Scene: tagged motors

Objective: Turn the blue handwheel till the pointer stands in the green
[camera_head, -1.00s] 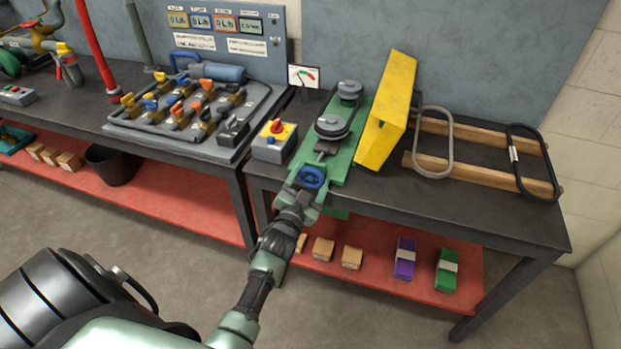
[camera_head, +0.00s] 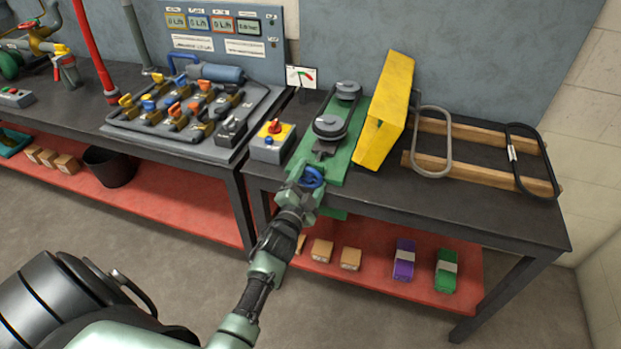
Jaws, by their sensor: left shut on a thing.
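The blue handwheel (camera_head: 313,177) sits at the near end of the green base plate (camera_head: 337,165) on the right-hand bench. My left gripper (camera_head: 303,180) is shut on the handwheel at its left side and hides part of it. The gauge (camera_head: 301,77) is a small white card with a coloured arc, behind the green plate. Its pointer is too small to read surely. Two grey pulleys with a belt (camera_head: 330,126) stand on the green plate. My right gripper is not in view.
A yellow guard (camera_head: 388,110) stands just right of the plate. A grey switch box (camera_head: 271,143) with a red-and-yellow knob stands left. Belts lie on a wooden rack (camera_head: 470,171) at the right. The bench front right of the handwheel is clear.

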